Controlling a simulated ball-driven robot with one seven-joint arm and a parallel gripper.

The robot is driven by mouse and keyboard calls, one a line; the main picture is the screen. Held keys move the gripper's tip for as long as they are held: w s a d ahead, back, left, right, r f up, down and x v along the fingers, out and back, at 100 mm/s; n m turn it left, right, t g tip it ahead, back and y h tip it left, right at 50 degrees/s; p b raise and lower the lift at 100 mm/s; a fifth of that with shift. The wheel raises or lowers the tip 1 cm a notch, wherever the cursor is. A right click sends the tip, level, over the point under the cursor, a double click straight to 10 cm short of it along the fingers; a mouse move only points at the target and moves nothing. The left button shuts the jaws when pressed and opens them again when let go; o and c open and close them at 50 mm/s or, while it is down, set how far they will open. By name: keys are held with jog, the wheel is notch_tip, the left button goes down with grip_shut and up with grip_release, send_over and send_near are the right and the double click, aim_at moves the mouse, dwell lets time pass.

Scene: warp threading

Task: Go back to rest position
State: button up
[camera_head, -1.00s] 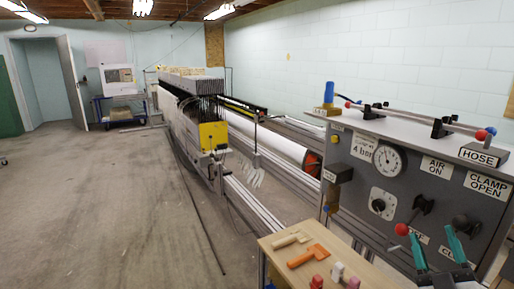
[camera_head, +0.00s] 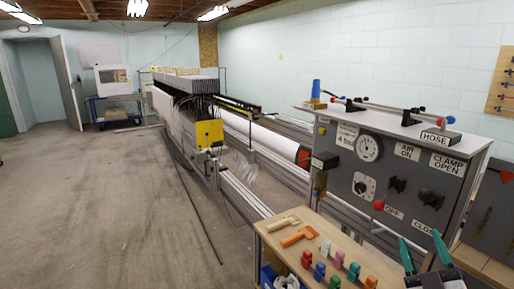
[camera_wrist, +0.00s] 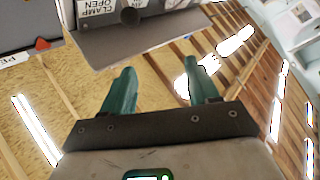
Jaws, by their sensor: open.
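My gripper (camera_head: 422,252) is at the lower right of the head view, with two teal fingers spread apart and nothing between them. It is in front of the grey control panel (camera_head: 437,185) and to the right of the small wooden table. In the wrist view my gripper (camera_wrist: 158,92) also shows open and empty, with the ceiling behind its fingers and part of a labelled panel (camera_wrist: 100,12) at the top left.
The wooden table (camera_head: 268,229) holds an orange tool (camera_head: 299,236) and several coloured pegs. The control panel has a gauge (camera_head: 369,148) and a red-knobbed lever. A long loom (camera_head: 187,125) stands behind. The grey floor (camera_head: 90,200) at left is clear.

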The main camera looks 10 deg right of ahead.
jog(key=s+a+f+m+g+y, duration=0.25)
jog(key=a+f+g, duration=0.2)
jog(key=f, duration=0.45)
jog(key=s+a+f+m+g+y, duration=0.1)
jog(key=s+a+f+m+g, duration=0.1)
jog(key=s+a+f+g, duration=0.5)
jog(key=s+a+f+g+y+b, duration=0.1)
jog(key=s+a+f+g+y, duration=0.1)
jog(key=s+f+g, duration=0.7)
jog(key=s+f+y, duration=0.1)
jog(key=s+f, duration=0.5)
jog(key=s, duration=0.3)
jog(key=shift+s+a+f+b, duration=0.3)
jog(key=shift+s+a+b, duration=0.05)
jog(key=shift+b, duration=0.05)
